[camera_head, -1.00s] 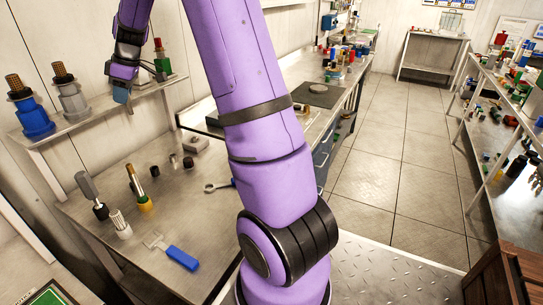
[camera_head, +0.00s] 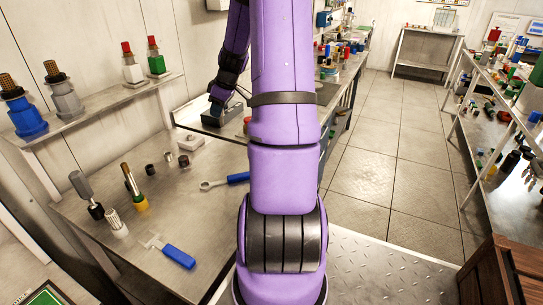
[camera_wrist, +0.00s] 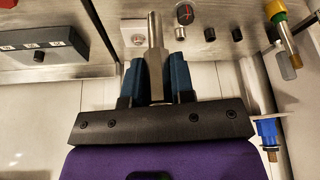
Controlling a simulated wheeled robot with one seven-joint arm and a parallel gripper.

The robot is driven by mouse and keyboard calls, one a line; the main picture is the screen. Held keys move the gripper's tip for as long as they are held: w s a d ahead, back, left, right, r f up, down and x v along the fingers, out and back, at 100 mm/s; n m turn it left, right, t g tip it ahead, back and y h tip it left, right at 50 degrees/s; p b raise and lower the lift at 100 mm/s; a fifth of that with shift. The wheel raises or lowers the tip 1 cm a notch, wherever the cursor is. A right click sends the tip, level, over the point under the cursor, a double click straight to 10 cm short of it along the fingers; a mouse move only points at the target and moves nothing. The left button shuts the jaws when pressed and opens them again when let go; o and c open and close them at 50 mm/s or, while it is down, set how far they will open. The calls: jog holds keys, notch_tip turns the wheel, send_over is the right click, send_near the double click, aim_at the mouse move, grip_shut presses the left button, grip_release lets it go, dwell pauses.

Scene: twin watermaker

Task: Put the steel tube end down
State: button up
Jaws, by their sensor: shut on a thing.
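My gripper (camera_wrist: 155,62) is shut on the steel tube end (camera_wrist: 155,32), a bright grey metal piece with a narrower shaft, in the wrist view. The piece lies between the two blue fingers and sticks out beyond their tips. In the head view my gripper (camera_head: 217,103) is low at the back of the near steel bench (camera_head: 120,225), close to a dark grey box (camera_head: 222,118). The held piece cannot be made out there.
A pale square block (camera_head: 191,142) and several small dark caps (camera_head: 169,157) stand on the bench. The wall shelf (camera_head: 110,99) holds fittings.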

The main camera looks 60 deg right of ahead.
jog(key=s+d+f+m+h, duration=0.1)
jog(key=s+d+f, duration=0.15)
jog(key=s, duration=0.45)
jog(key=s+d+f+m, duration=0.2)
jog(key=s+d, duration=0.1)
jog(key=s, duration=0.3)
jog(key=shift+s+a+f, duration=0.1)
jog(key=shift+f, duration=2.4)
jog(key=shift+s+a+f, duration=0.1)
jog(key=shift+f, duration=2.35)
jog(key=shift+f, duration=0.1)
jog(key=o, duration=0.9)
